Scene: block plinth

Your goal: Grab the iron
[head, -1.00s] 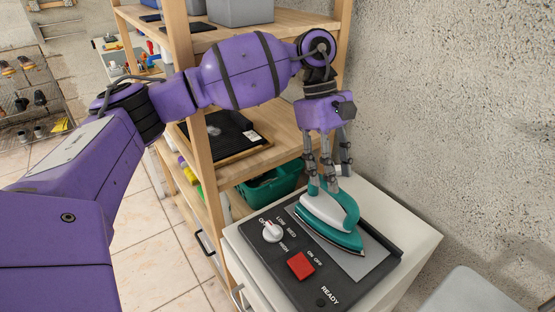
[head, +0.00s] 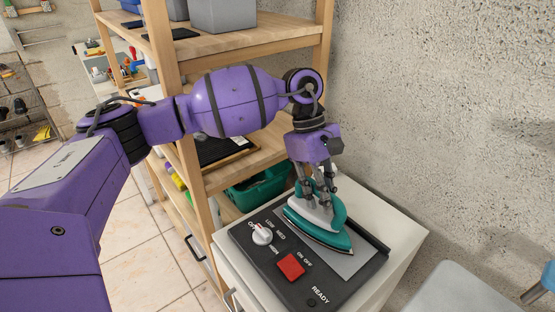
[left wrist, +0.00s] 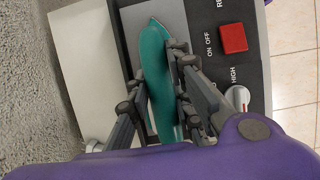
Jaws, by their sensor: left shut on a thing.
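The iron (head: 318,226) is teal and white and sits on the grey plate of a black control panel (head: 262,268) on a white cabinet. In the left wrist view the iron (left wrist: 156,68) lies between the fingers, its tip toward the top. My left gripper (head: 316,190) reaches down from above and is shut on the upper part of the iron, around its handle. The fingers also show in the left wrist view (left wrist: 158,92), one on each side of the iron. The grasped part of the handle is mostly hidden. My right gripper is not in view.
The panel has a white knob (head: 262,234) and a red switch (head: 290,266). A wooden shelf (head: 215,45) with grey bins stands behind and left, with a green crate (head: 257,188) low down. A wall is on the right. A grey chair (head: 455,290) stands at lower right.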

